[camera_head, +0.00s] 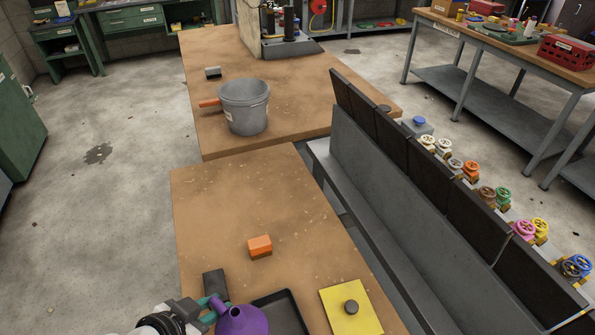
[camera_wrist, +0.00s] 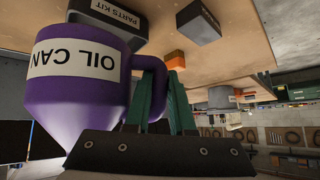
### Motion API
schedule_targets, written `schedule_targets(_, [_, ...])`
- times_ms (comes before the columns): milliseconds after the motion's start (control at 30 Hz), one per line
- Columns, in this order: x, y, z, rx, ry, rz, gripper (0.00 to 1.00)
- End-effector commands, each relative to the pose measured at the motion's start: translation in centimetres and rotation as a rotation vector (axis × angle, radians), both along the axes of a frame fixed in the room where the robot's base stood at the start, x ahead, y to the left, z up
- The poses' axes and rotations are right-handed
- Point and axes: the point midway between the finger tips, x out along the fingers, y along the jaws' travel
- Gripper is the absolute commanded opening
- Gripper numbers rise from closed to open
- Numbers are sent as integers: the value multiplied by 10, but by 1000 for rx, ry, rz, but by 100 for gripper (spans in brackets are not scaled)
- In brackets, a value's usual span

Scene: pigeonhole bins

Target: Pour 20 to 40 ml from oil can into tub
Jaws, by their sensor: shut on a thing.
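The purple oil can (camera_head: 243,321) is at the bottom edge of the head view, partly cut off, with its narrow top upward. The wrist view is upside down and shows the can (camera_wrist: 85,95) large, with its OIL CAN label. My gripper (camera_head: 214,304) is shut on the can's handle; its teal fingers (camera_wrist: 163,105) are around the handle in the wrist view. A round grey tub (camera_head: 244,108) with a white label stands on the far table, well away from the can. Its inside contents cannot be made out. It appears small in the wrist view (camera_wrist: 221,97).
An orange block (camera_head: 260,245), a black tray (camera_head: 278,312) and a yellow plate with a dark knob (camera_head: 338,312) are on the near table. A small dark block (camera_head: 213,73) and an orange bar (camera_head: 209,103) are near the tub. A dark panelled rack (camera_head: 425,170) runs along the right.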

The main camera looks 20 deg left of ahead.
Motion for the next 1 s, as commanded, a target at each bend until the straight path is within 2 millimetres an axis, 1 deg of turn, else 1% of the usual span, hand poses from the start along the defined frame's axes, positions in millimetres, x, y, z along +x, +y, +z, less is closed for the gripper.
schedule_targets(67, [-5,3,2,27,65,1,0])
schedule_targets(167, [-13,5,5,82,223,-4,0])
schedule_targets(233, [-17,5,-9,87,276,-1,0])
schedule_targets(500, [-27,8,-51,151,467,-2,0])
schedule_targets(867, [-35,12,-54,263,803,-9,0])
schedule_targets(1000, [-36,12,-55,318,969,-14,0])
